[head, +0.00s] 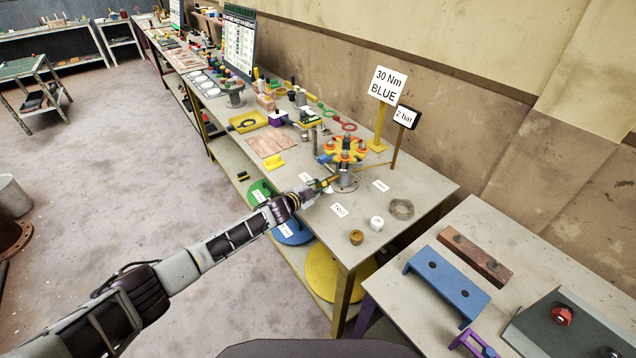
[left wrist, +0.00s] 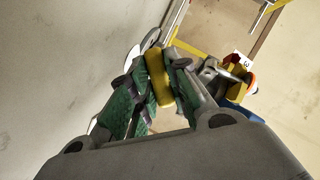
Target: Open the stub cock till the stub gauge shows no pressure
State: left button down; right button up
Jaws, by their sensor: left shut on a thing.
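The stub (head: 344,152) stands upright on the bench, with a yellow flange, orange and blue parts and several bolts. The stub gauge (head: 405,117), a black box on a thin post, reads "2 bar". My left gripper (head: 326,184) is at the foot of the stub, on its near left side. In the left wrist view its green-padded fingers (left wrist: 160,83) are shut on a yellow piece (left wrist: 157,80), which looks like the cock's handle. The cock's body is mostly hidden by my gripper. My right gripper is not in view.
A sign (head: 387,85) reading "30 Nm BLUE" stands behind the stub. A grey ring (head: 401,209), a white cup (head: 376,223) and a brown cup (head: 356,237) lie near the bench's front end. A second table (head: 480,225) with a blue bracket (head: 446,283) stands at right.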

pick_arm(q)
jog(key=shift+s+p, duration=0.1)
jog(key=shift+p, duration=0.4)
jog(key=shift+n+g+p, duration=0.5)
jog(key=shift+n+p, duration=0.2)
jog(key=shift+p, duration=0.25)
jog(key=shift+n+g+h+p, duration=0.4)
jog(key=shift+n+g+p, duration=0.1)
jog(key=shift+n+p, duration=0.25)
jog(key=shift+n, duration=0.45)
jog(key=shift+n+g, duration=0.5)
jog(key=shift+f+n+g+h+b, duration=0.1)
jog(key=shift+n+g+h+b, duration=0.45)
jog(key=shift+n, duration=0.15)
jog(key=shift+a, duration=0.1)
jog(key=shift+n, duration=0.3)
